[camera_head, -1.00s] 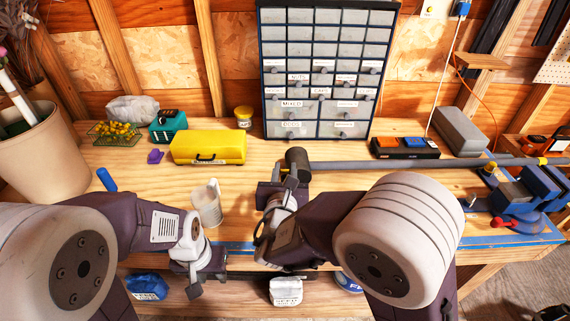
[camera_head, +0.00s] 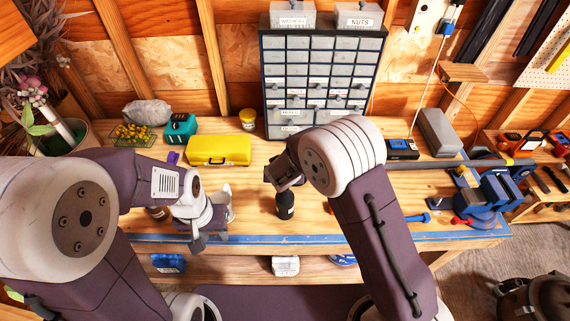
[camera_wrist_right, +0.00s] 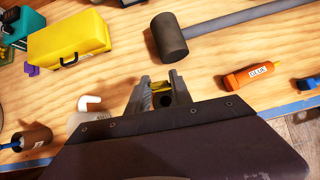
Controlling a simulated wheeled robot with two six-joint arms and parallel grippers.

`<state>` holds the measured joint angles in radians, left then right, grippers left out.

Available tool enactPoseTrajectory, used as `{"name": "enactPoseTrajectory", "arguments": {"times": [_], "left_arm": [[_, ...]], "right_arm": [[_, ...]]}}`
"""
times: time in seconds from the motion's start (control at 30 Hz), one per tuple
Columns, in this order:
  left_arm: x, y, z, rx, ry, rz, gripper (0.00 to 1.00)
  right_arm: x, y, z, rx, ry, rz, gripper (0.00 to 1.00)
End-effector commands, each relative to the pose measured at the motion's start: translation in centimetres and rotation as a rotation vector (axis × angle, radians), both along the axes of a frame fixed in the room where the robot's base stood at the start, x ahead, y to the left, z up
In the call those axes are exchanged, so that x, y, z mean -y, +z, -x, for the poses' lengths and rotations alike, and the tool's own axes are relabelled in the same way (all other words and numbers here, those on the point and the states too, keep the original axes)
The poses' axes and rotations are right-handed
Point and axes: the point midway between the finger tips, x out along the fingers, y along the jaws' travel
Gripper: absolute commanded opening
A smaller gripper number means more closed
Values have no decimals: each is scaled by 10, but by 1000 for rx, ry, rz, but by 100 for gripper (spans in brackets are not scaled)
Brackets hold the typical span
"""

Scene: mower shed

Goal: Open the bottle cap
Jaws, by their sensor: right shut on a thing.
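A dark bottle (camera_head: 285,206) with a small pale label stands upright near the front of the wooden workbench (camera_head: 330,220) in the head view. My right gripper (camera_head: 281,176) is at its top, shut on what looks like the bottle cap. In the right wrist view, the fingers (camera_wrist_right: 160,94) close around something small with yellow and dark parts; I cannot make out the cap clearly.
A mallet (camera_wrist_right: 168,40) lies behind my right gripper, and an orange glue bottle (camera_wrist_right: 252,75) lies to its right. A yellow box (camera_head: 219,150) and a drawer cabinet (camera_head: 318,80) stand behind. A blue vise (camera_head: 487,200) is at the right.

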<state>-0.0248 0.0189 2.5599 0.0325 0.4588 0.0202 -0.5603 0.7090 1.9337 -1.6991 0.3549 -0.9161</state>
Motion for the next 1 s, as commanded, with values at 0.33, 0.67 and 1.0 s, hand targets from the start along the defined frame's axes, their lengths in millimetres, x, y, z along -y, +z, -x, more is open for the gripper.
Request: {"name": "enactPoseTrajectory", "arguments": {"times": [0.33,0.67,1.0], "left_arm": [[0,23,0,0,0,0,36],[0,23,0,0,0,0,36],[0,23,0,0,0,0,36]], "right_arm": [[0,-1,-2,-52,0,-2,0],[0,-2,-2,-54,0,-2,0],[0,-1,-2,-52,0,-2,44]]}}
